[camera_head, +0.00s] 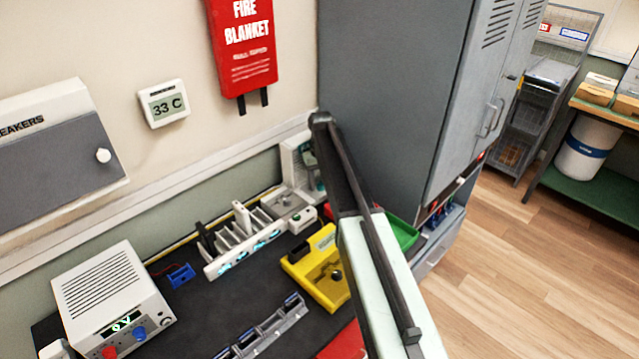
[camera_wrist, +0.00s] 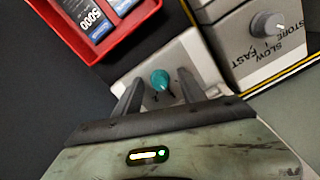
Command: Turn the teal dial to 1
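The teal dial (camera_wrist: 160,79) stands on a light grey box in the middle of the wrist view. Small dark marks lie on the box below it, too small to read, so I cannot tell which setting it points to. My gripper (camera_wrist: 158,84) is open, with one dark finger to the left of the dial and one to the right. A gap shows between the dial and each finger in this view. I cannot tell how far the fingertips are above the box. In the head view my arm hides part of the bench, and I cannot make out the gripper there.
In the wrist view, a red tray (camera_wrist: 151,8) with blue-labelled packs lies upper left, and a grey box with a STORE/SLOW/FAST knob (camera_wrist: 267,25) stands upper right. In the head view, a yellow fixture (camera_head: 309,277), white rack (camera_head: 238,262) and power supply (camera_head: 110,290) stand on the dark mat.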

